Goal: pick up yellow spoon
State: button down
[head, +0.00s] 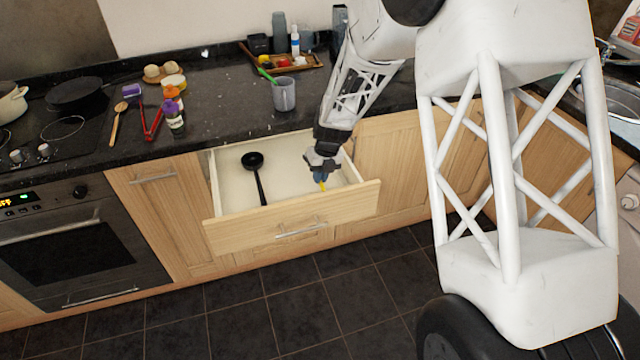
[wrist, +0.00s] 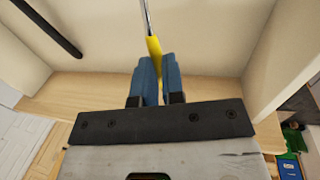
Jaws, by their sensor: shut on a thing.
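The yellow spoon (wrist: 154,48) has a yellow handle and a thin metal shaft. In the wrist view, its handle is between the blue fingertips of my gripper (wrist: 157,82), which is shut on it. The shaft runs up out of the top of the wrist view, so the spoon's far end is out of sight. In the head view, a small bit of yellow handle (head: 323,186) shows below my gripper (head: 321,175), inside the open drawer (head: 290,221). Most of the spoon is hidden there by my gripper. I cannot tell whether the spoon touches the drawer floor.
A black ladle (head: 254,162) lies in the drawer to the left of my gripper. The drawer's walls stand close around. On the counter above are a grey mug (head: 284,94), a wooden spoon (head: 118,123), red tongs (head: 152,122) and a tray (head: 300,66) with bottles.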

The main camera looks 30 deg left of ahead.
jog(key=shift+r, duration=1.95)
